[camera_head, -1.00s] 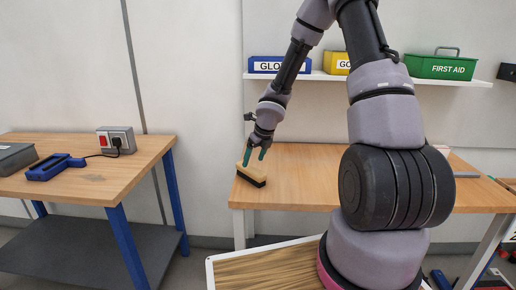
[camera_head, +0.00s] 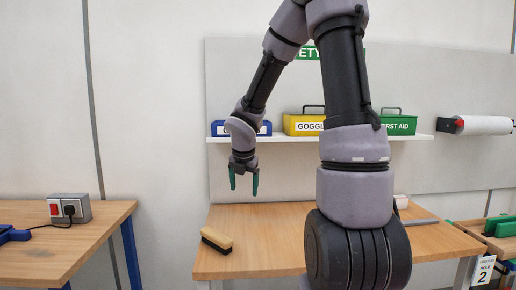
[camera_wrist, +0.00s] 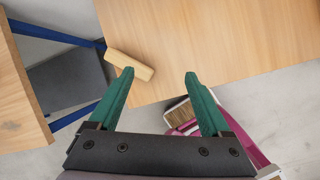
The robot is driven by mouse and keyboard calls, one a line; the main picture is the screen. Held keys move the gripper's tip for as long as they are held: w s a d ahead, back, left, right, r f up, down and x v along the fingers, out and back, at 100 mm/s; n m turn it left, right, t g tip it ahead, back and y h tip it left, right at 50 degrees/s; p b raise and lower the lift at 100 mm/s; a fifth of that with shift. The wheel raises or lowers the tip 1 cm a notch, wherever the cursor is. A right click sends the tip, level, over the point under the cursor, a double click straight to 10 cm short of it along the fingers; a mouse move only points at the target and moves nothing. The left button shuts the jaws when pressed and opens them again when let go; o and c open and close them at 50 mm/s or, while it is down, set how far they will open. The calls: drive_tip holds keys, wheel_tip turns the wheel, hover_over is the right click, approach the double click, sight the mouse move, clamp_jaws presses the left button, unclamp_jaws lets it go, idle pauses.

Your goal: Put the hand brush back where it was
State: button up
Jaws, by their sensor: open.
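The hand brush (camera_head: 216,240), a pale wooden block with dark bristles beneath, lies on the left front part of the wooden workbench (camera_head: 285,235). In the wrist view the brush (camera_wrist: 129,65) lies at the bench corner, beyond my left finger. My gripper (camera_head: 244,183) hangs fingers down above the bench, up and right of the brush in the head view. Its green fingers (camera_wrist: 158,80) are apart with nothing between them. The brush is clear of the fingers.
A shelf (camera_head: 290,138) behind holds a blue box (camera_head: 220,128), a yellow goggles box (camera_head: 302,124) and a green first aid box (camera_head: 400,125). A second table (camera_head: 90,235) stands left across a gap. My arm hides part of the bench.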

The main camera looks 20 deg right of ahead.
drive_tip(key=s+a+r+m+t+y, duration=0.1)
drive_tip(key=s+r+m, duration=0.8)
drive_tip(key=m, duration=0.7)
drive_tip(key=s+a+r+m+t+y, duration=0.1)
drive_tip(key=s+r+m+y, duration=0.1)
drive_tip(key=s+r+m, duration=0.7)
drive_tip(key=s+m, duration=0.3)
drive_tip(key=m, duration=0.3)
drive_tip(key=shift+a+r+m+t+y, duration=0.2)
drive_tip(key=shift+r+m+t+y, duration=0.1)
drive_tip(key=shift+r+m, duration=0.1)
